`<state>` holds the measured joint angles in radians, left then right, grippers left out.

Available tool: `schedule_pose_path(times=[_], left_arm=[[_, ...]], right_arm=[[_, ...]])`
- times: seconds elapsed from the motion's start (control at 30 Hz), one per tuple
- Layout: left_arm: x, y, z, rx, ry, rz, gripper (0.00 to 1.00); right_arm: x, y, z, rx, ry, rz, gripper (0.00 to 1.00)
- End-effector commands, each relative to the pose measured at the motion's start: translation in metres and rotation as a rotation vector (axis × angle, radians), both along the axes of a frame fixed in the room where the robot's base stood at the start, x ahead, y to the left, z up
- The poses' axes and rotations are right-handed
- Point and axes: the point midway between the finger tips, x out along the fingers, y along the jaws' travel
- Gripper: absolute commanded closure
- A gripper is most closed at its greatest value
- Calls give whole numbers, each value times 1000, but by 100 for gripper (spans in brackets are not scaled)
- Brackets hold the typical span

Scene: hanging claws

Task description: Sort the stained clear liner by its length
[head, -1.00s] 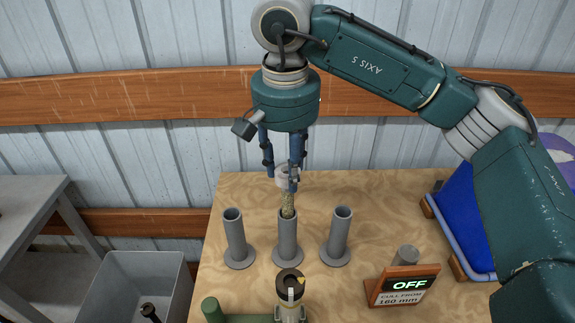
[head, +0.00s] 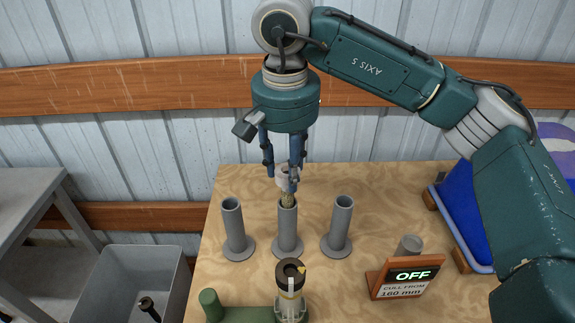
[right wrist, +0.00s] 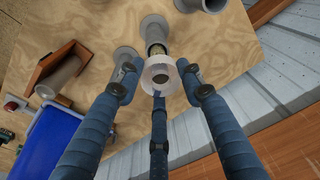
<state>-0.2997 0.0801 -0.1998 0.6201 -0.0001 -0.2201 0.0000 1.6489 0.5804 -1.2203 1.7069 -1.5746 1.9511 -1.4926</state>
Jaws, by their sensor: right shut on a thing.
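My right gripper (head: 286,180) has blue fingers shut on the stained clear liner (head: 287,199), held upright over the middle grey tube (head: 287,230). The liner's yellowish, speckled lower part is partly inside the tube, so its lower end is hidden. Its pale, round upper end sits between the fingers; the right wrist view shows this end (right wrist: 160,74) from above, with a dark centre. A small sign (head: 403,282) reads "OFF" and "CULL FROM 160 mm". My left gripper is not in view.
Similar grey tubes stand at left (head: 234,228) and right (head: 340,225). A grey bin (head: 108,285) holds a dark item at lower left; a blue container (head: 465,215) stands at right.

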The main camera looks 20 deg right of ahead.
Motion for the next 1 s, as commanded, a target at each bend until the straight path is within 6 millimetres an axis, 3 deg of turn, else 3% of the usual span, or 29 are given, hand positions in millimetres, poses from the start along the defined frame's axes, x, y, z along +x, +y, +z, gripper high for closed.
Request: schedule_pose_path(times=[1.0], left_arm=[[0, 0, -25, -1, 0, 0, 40]], right_arm=[[0, 0, -32, 0, 0, 0, 100]])
